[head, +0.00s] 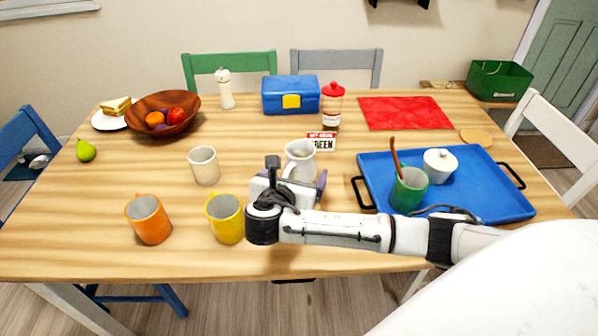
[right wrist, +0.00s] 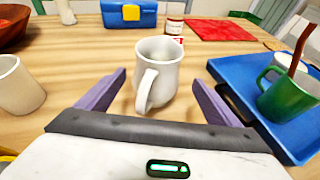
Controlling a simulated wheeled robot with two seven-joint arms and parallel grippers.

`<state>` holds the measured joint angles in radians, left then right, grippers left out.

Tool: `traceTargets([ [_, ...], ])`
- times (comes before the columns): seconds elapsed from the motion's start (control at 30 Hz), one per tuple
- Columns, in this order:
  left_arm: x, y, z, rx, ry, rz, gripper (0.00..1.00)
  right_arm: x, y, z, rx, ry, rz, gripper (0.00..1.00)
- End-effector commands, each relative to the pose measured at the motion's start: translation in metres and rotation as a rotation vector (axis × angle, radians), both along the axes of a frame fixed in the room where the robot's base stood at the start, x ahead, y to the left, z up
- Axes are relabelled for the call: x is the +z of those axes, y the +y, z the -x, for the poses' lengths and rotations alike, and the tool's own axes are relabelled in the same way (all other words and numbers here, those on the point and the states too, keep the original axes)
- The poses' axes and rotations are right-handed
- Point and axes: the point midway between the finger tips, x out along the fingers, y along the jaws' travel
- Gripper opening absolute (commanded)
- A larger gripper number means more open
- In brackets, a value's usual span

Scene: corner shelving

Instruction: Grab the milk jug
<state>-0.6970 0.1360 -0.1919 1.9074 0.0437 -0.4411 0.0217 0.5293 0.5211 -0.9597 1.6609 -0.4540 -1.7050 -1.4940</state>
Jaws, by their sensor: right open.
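The milk jug (head: 301,155) is white with a handle and stands upright on the table, just beyond my right gripper. In the right wrist view the jug (right wrist: 158,72) has its handle turned toward me. My right gripper (head: 304,186) is open. In the right wrist view its purple fingers (right wrist: 160,92) stand to the left and right of the jug, with gaps on both sides. The wrist hides the jug's lower part in the head view. My left gripper is not in view.
A cream cup (head: 204,166), a yellow mug (head: 225,220) and an orange mug (head: 149,219) stand left of the gripper. A small sign (head: 321,141) stands behind the jug.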

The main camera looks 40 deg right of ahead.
Motion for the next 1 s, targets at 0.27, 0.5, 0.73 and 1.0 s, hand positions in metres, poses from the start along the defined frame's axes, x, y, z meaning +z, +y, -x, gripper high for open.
traceTargets([
  [0.27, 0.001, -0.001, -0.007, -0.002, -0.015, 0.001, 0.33, -0.016, -0.025, -0.028, -0.003, -0.001, 0.002, 0.86],
  [0.5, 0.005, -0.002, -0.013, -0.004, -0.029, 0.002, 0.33, -0.018, -0.028, -0.031, -0.001, 0.0, 0.0, 0.86],
  [0.73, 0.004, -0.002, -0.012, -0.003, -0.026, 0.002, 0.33, -0.018, -0.028, -0.031, -0.001, 0.0, 0.0, 0.59],
  [1.0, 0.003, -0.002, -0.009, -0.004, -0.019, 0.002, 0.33, -0.016, -0.028, -0.032, -0.001, -0.004, 0.0, 0.28],
])
